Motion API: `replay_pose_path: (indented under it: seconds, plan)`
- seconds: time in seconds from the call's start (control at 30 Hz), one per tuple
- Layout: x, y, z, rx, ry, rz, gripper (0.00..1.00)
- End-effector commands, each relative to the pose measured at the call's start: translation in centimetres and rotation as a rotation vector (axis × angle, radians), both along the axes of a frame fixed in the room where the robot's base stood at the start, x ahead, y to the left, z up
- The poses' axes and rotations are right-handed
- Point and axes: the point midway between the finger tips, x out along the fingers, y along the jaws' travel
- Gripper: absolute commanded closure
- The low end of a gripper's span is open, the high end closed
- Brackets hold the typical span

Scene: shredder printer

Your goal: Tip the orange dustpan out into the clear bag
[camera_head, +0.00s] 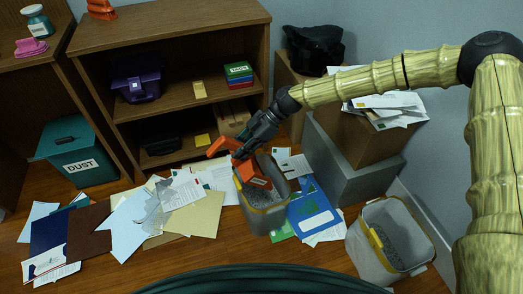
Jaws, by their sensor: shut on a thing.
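The orange dustpan (254,174) is tilted over the mouth of a grey, yellow-edged container (265,222). Part of the pan is down inside its rim, and the orange handle part sticks up to the left. My gripper (243,152) is shut on the dustpan above that container; its fingertips are partly hidden by the orange part. A second grey container (370,262) with a yellow band stands open at the lower right, with grey speckled matter inside. I cannot tell for sure which of the two is the clear bag. Any load in the dustpan is too small to see.
Papers and folders (130,222) cover the floor left of the near container; a blue folder (314,212) lies right of it. A green DUST bin (85,160) stands left. A wooden shelf (170,30) is behind. Boxes with papers (350,135) stand right, under my arm.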

Motion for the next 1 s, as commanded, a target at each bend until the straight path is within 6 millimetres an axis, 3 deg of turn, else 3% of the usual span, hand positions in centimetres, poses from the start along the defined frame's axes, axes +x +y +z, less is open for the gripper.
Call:
replay_pose_path:
  seconds: [0.57,1.0]
  plan:
    - [-1.7,3.9,-0.8,-0.194,-0.086,0.004,1.0]
    - [-2.2,5.0,-1.7,-0.268,-0.12,0.003,1.0]
